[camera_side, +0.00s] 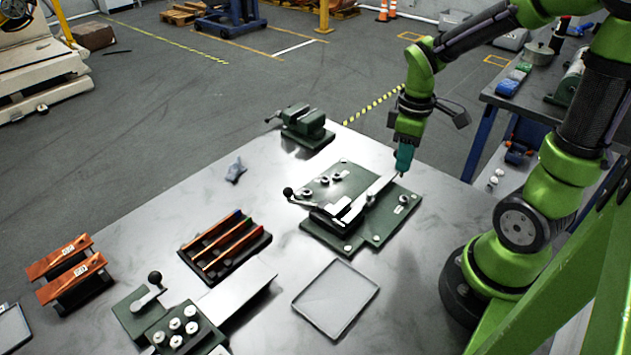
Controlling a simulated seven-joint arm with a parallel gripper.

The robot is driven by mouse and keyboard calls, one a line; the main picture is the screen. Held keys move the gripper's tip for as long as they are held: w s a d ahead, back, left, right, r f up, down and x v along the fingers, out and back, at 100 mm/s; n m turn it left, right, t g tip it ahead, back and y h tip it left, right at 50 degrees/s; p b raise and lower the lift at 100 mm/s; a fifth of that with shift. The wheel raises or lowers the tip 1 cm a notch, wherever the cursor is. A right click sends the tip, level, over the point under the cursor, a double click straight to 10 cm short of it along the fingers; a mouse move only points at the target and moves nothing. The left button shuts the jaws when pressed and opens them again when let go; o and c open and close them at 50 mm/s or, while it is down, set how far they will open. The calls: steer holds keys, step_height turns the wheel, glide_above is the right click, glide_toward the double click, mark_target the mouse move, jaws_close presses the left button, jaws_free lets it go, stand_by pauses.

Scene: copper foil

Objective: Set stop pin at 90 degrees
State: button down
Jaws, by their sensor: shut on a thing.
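A dark green bending fixture (328,238) lies on the metal table. It carries a long pale bar (375,188), a lever with a black ball knob (288,192) at its left, white blocks, and several small round fittings (336,178). My gripper (401,175) points down over the fixture's far right corner, by the bar's far end. It is shut on a small pin-like thing, too small here to name surely. I cannot tell whether that thing touches the fixture. Angle marks cannot be read.
A green vise (304,125) stands at the far edge. A dark rack with copper strips (225,247), copper pieces on a stand (62,270), a clear flat tray (336,297) and a second lever fixture (165,318) fill the left and front.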

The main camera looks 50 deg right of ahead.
steer(key=w+a+n, duration=0.4)
steer(key=w+a, duration=0.2)
steer(key=w, duration=0.2)
steer(key=w+a+n, duration=0.4)
steer(key=w+a, duration=0.1)
steer(key=w, duration=0.4)
steer(key=shift+s+a+f, duration=0.1)
steer(key=shift+a+f, duration=0.05)
steer(key=shift+f, duration=2.4)
steer(key=shift+f, duration=2.05)
steer(key=c, duration=1.3)
jaws_free()
steer(key=shift+r, duration=0.2)
steer(key=shift+r, duration=1.35)
